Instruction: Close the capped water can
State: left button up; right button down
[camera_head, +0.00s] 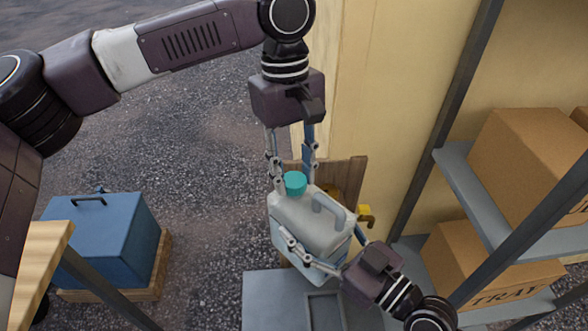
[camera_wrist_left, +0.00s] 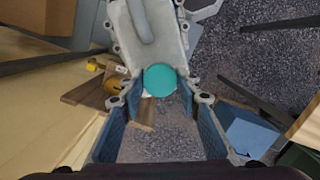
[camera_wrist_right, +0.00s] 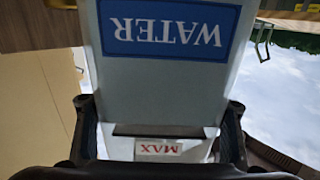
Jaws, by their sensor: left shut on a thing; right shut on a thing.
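The water can (camera_head: 315,222) is a pale grey jug with a moulded handle, held tilted above a grey stand. Its blue WATER label (camera_wrist_right: 168,30) appears upside down in the right wrist view. The teal cap (camera_head: 295,183) is at the can's top corner and also shows in the left wrist view (camera_wrist_left: 160,79). My left gripper (camera_wrist_left: 160,92) comes from above and is shut on the cap, one finger on each side. I cannot tell how tightly the cap sits on the neck. My right gripper (camera_head: 322,250) is shut on the can's body from the lower right.
The grey stand (camera_head: 265,299) is below the can. A blue box (camera_head: 105,238) stands on a wooden pallet at the left. Shelves with cardboard boxes (camera_head: 525,165) are at the right. A wooden crate (camera_head: 350,172) and a yellow tap-like part (camera_head: 366,214) are behind the can.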

pick_arm(q)
jog(key=m, duration=0.5)
jog(key=shift+y, duration=0.4)
jog(key=m, duration=0.5)
jog(key=shift+m+y, duration=0.3)
jog(key=shift+m, duration=0.1)
jog(key=m, duration=0.5)
jog(key=shift+m+t+y, duration=0.3)
jog(key=m, duration=0.5)
jog(key=shift+w+a+m+t, duration=0.1)
jog(key=shift+w+m+t, duration=0.05)
jog(key=shift+m+t, duration=0.2)
jog(key=m, duration=0.3)
jog(key=shift+m, duration=0.35)
jog(key=m+t, duration=0.1)
jog(key=m, duration=0.4)
jog(key=shift+m, duration=0.3)
jog(key=m, duration=0.5)
jog(key=shift+m+h, duration=0.3)
jog(key=shift+h, duration=0.1)
jog(key=m, duration=0.5)
jog(key=shift+t+h, duration=0.25)
jog(key=shift+h, duration=0.05)
jog(key=o, duration=0.8)
jog(key=shift+f, duration=0.1)
